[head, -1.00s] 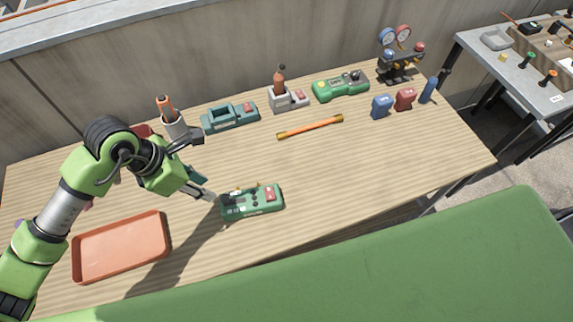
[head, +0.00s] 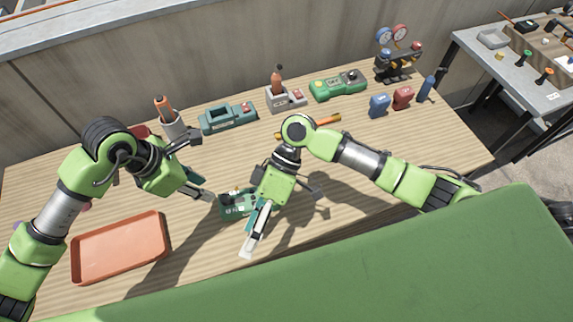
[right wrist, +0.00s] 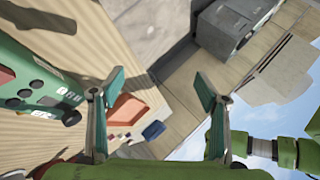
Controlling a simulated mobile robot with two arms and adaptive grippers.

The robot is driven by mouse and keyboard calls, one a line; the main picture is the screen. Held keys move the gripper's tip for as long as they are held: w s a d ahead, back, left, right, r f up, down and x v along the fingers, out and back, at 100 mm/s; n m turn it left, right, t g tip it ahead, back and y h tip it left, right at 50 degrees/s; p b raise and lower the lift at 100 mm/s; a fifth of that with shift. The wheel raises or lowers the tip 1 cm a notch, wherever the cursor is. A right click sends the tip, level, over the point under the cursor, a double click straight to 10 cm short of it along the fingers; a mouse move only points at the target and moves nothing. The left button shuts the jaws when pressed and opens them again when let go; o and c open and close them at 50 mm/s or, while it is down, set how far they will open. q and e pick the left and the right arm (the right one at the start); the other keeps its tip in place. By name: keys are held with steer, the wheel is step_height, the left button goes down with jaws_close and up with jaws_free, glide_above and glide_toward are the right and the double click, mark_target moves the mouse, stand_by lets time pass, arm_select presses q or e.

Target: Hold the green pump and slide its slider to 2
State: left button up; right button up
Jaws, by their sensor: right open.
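The green pump (head: 230,206) lies on the wooden table in the front middle; its right part is hidden behind my right gripper in the head view. It also shows in the right wrist view (right wrist: 28,88), at the left edge, with dark knobs on its face. My left gripper (head: 211,197) is at the pump's left end; I cannot tell whether its fingers are closed on it. My right gripper (head: 252,238) is above the pump's right side, pointing down toward the table's front. In the right wrist view its fingers (right wrist: 160,80) are apart with nothing between them. The slider's position is too small to read.
An orange tray (head: 120,250) lies at the front left. Along the back stand a cup with an orange-handled tool (head: 172,122), a teal device (head: 228,118), another green device (head: 338,85) and a gauge set (head: 398,60). An orange rod (head: 325,120) is partly behind my right arm.

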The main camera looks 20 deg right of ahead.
mark_target(224, 198)
steer(key=w+d+r+n+t+h, duration=0.3)
steer(key=w+d+t, duration=0.4)
steer(key=w+d, duration=0.55)
steer(key=shift+n, duration=0.7)
steer(key=x, duration=1.4)
steer(key=shift+w+a+f, duration=0.1)
steer(key=shift+a+f, duration=0.05)
steer(key=shift+f, duration=0.2)
arm_select(q)
steer(key=shift+s, duration=0.1)
arm_select(e)
steer(key=c, duration=1.7)
arm_select(q)
steer(key=shift+o, duration=1.3)
steer(key=shift+m+h, duration=0.3)
steer(key=shift+m, duration=0.1)
steer(key=x, duration=0.9)
steer(key=shift+a+f, duration=0.1)
steer(key=shift+f, duration=0.15)
